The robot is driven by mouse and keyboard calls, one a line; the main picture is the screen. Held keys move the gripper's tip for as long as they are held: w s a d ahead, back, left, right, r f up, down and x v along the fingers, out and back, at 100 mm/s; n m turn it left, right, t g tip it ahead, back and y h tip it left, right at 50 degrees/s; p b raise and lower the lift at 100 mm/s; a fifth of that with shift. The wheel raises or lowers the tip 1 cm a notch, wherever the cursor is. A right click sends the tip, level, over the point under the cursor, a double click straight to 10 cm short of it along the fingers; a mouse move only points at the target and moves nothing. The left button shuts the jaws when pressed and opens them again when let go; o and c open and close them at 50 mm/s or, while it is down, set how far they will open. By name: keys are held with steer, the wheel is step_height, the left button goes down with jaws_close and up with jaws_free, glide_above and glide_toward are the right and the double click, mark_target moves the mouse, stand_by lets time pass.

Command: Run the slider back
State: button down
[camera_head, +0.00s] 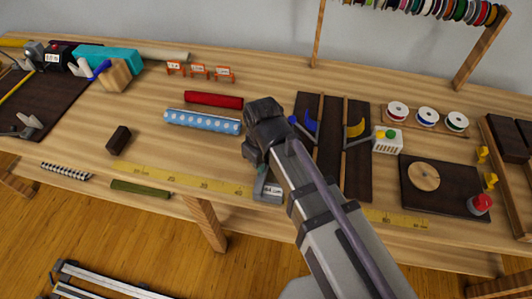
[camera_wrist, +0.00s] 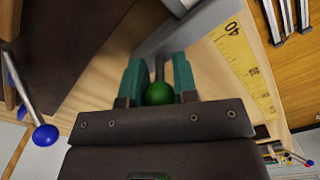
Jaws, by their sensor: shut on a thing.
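My gripper (camera_wrist: 158,84) has teal fingers, one on each side of a green ball knob (camera_wrist: 158,94), and is shut on it. A thin rod runs from the knob to a grey metal part (camera_wrist: 178,35). In the head view, a grey slider piece (camera_head: 262,184) with a small white readout sits at the yellow ruler (camera_head: 185,182), partly behind my arm. I cannot tell for sure that the knob belongs to this piece. My wrist hides the fingertips and the knob in the head view. The ruler also shows beside the fingers in the wrist view (camera_wrist: 240,60).
A blue ball knob (camera_wrist: 45,135) on a rod stands left in the wrist view. Right of my arm are dark slotted boards (camera_head: 328,135), a white box (camera_head: 387,141) and a dark panel with a red button (camera_head: 480,203). A blue dotted roll (camera_head: 203,122) lies to the left.

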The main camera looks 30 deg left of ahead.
steer(key=c, duration=0.9)
jaws_free()
steer(key=shift+a, duration=0.2)
steer(key=shift+r, duration=0.1)
step_height(320, 180, up, 11)
steer(key=p, duration=1.1)
steer(key=shift+f, duration=0.2)
